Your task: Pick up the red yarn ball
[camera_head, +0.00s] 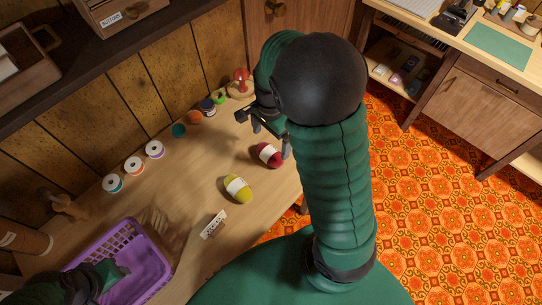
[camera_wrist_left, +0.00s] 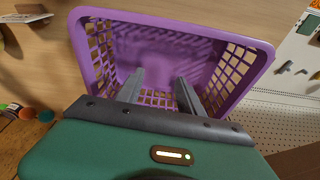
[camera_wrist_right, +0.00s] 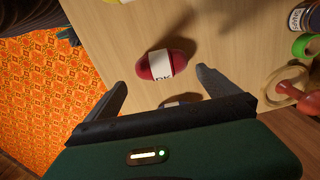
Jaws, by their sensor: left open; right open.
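The red yarn ball (camera_head: 268,155) with a white paper band lies on the wooden table near its right edge. In the right wrist view the red yarn ball (camera_wrist_right: 158,66) sits a little beyond the fingertips, between their lines. My right gripper (camera_head: 268,128) is open and empty just behind the ball, apart from it; its fingers also show in the right wrist view (camera_wrist_right: 162,88). My left gripper (camera_wrist_left: 158,85) is open and empty over the purple basket (camera_wrist_left: 160,50). In the head view the left hand is mostly cut off at the bottom left.
A yellow-green yarn ball (camera_head: 238,188) and a small card (camera_head: 213,225) lie nearby on the table (camera_head: 185,190). Several thread spools line the wall. A red pincushion-like item (camera_head: 240,84) stands behind the right gripper. The purple basket (camera_head: 163,262) fills the front left.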

